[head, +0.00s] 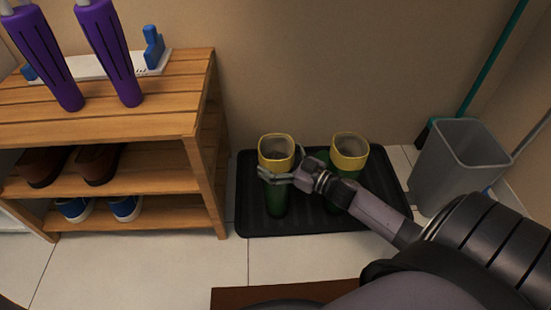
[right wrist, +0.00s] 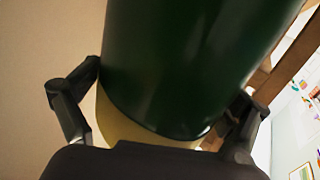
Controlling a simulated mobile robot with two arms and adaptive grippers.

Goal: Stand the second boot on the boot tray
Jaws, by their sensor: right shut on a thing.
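Two green boots with yellow tops stand upright on the black boot tray (head: 330,224) in the head view. The left boot (head: 276,200) is in the grasp of my right gripper (head: 272,174), whose fingers close around it just below the yellow top. In the right wrist view its green shaft (right wrist: 190,60) fills the space between the two fingers. The right boot (head: 350,153) stands free beside it, its lower part behind my right wrist. I cannot tell whether the left boot's sole presses fully on the tray. My left gripper is out of view.
A wooden shoe rack (head: 165,125) with brown shoes (head: 97,163) and blue shoes (head: 124,207) stands left of the tray. Purple umbrella-like things (head: 110,50) show above its top. A grey bin (head: 455,165) stands right. White floor lies in front.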

